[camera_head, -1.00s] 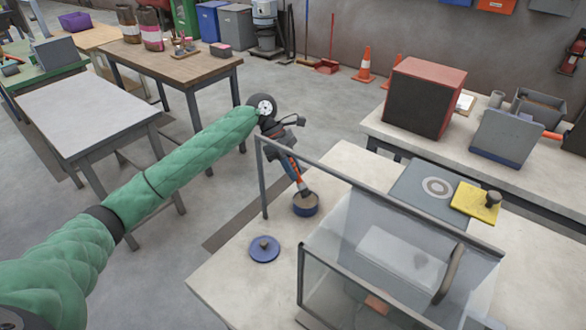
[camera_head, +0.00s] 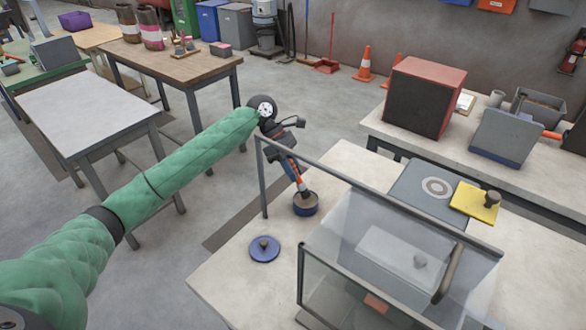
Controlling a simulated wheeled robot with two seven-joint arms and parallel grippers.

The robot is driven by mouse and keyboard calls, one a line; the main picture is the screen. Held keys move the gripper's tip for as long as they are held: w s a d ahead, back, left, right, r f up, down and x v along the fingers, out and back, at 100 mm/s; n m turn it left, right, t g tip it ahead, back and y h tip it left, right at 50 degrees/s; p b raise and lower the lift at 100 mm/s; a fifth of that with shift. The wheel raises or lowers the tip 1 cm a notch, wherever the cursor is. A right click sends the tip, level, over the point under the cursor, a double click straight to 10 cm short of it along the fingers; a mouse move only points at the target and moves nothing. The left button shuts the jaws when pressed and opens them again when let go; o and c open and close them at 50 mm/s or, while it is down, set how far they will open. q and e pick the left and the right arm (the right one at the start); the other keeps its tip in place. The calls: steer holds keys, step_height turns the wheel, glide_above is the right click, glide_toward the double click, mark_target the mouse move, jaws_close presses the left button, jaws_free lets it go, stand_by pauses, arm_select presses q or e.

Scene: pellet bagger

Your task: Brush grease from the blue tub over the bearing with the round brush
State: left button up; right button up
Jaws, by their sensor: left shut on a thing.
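A small blue tub (camera_head: 305,209) with a brown top surface stands on the pale bench beside the clear guard. My left gripper (camera_head: 296,176) is above the tub, shut on the round brush (camera_head: 302,188). The brush has a reddish-orange part, and its lower end is at the tub's brown surface; whether it touches the grease is too small to tell. A blue lid with a dark knob (camera_head: 264,247) lies on the bench left of the tub. A pale ring (camera_head: 437,187), possibly the bearing, sits on a dark grey plate to the right. My right gripper is out of view.
A clear guard with a metal frame (camera_head: 379,193) and dark handle stands right of the tub, close to my left gripper. The bench's front left (camera_head: 225,285) is clear.

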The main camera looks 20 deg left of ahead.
mark_target(293, 163)
arm_select(q)
steer(key=shift+f, duration=0.5)
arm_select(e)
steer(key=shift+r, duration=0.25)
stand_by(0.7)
